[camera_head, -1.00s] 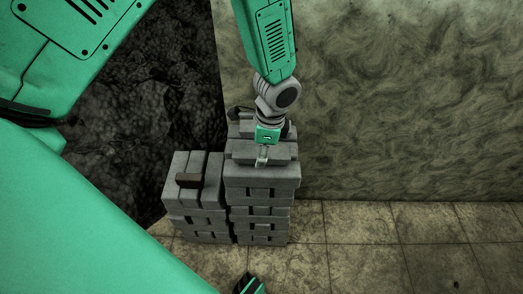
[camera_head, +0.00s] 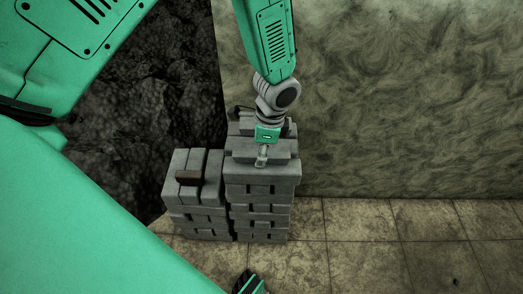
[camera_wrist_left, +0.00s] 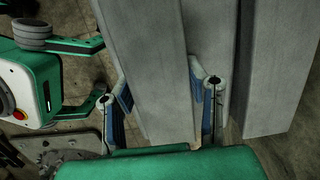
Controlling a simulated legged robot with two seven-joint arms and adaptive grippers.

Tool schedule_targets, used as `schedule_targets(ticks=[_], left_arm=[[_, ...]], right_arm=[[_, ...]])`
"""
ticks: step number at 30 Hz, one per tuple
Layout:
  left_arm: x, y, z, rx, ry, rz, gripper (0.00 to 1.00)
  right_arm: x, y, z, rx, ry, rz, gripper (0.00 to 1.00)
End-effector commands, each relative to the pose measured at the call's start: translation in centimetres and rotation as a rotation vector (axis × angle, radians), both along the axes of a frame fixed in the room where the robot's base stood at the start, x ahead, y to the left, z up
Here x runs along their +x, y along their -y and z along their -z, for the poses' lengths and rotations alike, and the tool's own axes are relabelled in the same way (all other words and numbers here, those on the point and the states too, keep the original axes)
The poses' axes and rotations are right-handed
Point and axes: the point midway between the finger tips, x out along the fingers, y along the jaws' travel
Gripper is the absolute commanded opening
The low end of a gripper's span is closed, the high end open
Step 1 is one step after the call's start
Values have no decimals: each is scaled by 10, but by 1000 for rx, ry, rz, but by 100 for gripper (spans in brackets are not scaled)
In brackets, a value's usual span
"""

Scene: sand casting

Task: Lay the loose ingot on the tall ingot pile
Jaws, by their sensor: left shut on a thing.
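The tall ingot pile (camera_head: 262,197) of grey blocks stands at the middle of the head view. A grey loose ingot (camera_head: 285,149) lies level across its top; whether it bears on the blocks below I cannot tell. My left gripper (camera_head: 263,160) reaches down from above and is shut on this ingot. In the left wrist view, the two fingers of my left gripper (camera_wrist_left: 163,98) stand on either side of the long ingot (camera_wrist_left: 150,60). The far end of the ingot is partly hidden behind my wrist in the head view.
A mottled wall (camera_head: 400,100) rises behind at the right. The tiled floor (camera_head: 370,220) at the right is clear.

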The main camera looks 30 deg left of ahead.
Motion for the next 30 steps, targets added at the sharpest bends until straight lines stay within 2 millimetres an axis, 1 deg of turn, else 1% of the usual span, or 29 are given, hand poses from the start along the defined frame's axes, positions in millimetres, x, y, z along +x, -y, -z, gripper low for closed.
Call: schedule_targets(ticks=[1, 2, 3, 4, 13, 17, 20, 27, 30], left_arm=[[1, 0, 1, 1, 1, 0, 0], [1, 0, 1, 0, 2, 0, 43], [1, 0, 0, 0, 2, 0, 57], [1, 0, 0, 0, 2, 0, 64], [0, 0, 1, 0, 0, 0, 64], [2, 1, -9, -1, 3, -1, 64], [4, 3, -25, -1, 4, -1, 64], [9, 10, -76, -1, 5, 1, 64], [10, 12, -94, -1, 3, -1, 64]], right_arm=[[0, 0, 0, 0, 0, 0, 65], [0, 0, 0, 0, 0, 0, 65], [0, 0, 0, 0, 0, 0, 65], [0, 0, 0, 0, 0, 0, 65], [0, 0, 0, 0, 1, 0, 65], [-2, 0, 0, 0, 2, 0, 65], [-2, 0, -1, 0, 3, 0, 65], [-1, 0, 0, 0, 3, 0, 65], [-1, 0, 0, 0, 3, 0, 65]])
